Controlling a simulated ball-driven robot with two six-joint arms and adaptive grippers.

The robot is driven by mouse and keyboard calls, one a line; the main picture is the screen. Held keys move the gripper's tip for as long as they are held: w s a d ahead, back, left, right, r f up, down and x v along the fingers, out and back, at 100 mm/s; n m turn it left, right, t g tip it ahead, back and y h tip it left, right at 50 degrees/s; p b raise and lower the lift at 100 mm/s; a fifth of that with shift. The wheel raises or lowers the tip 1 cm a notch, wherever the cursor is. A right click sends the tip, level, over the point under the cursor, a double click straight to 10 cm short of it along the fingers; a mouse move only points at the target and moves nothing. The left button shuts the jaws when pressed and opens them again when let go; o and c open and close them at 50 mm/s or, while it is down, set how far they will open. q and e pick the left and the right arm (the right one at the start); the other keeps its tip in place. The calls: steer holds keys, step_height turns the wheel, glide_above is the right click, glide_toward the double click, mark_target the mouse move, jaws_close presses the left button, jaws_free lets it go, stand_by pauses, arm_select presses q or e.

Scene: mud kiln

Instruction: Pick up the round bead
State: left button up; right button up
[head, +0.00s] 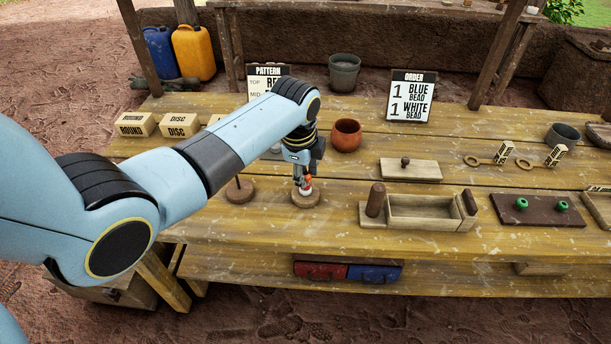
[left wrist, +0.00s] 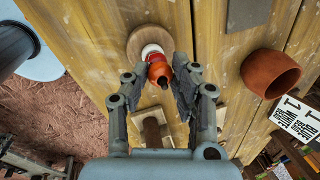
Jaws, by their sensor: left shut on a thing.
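A round red bead (left wrist: 158,70) sits above a white piece (left wrist: 150,50) on an upright peg with a round wooden base (left wrist: 138,38). The same red bead (head: 308,181) and base (head: 305,201) show in the head view, under my left arm. My left gripper (head: 301,178) points down over the peg. In the left wrist view its two fingers (left wrist: 160,79) are on either side of the red bead and shut on it. The bead is still around the peg, whose dark tip pokes out of it. My right gripper is not in view.
Another peg base (head: 240,190) stands just left. An orange clay pot (head: 347,134) stands behind the gripper. A wooden tray (head: 422,207) lies to the right, then a dark board with green beads (head: 522,204). An order sign (head: 412,96) stands at the back.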

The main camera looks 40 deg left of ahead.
arm_select(q)
steer(key=shift+c, duration=0.4)
steer(key=shift+r, duration=0.65)
steer(key=w+d+r+b, duration=0.2)
steer(key=d+r, duration=0.7)
steer(key=d, duration=0.2)
steer(key=shift+w+d+r, duration=0.2)
steer(key=shift+w+r, duration=0.15)
steer(key=shift+r, duration=0.1)
steer(key=shift+r+p, duration=0.4)
steer(key=shift+p, duration=0.7)
steer(key=shift+w, duration=0.1)
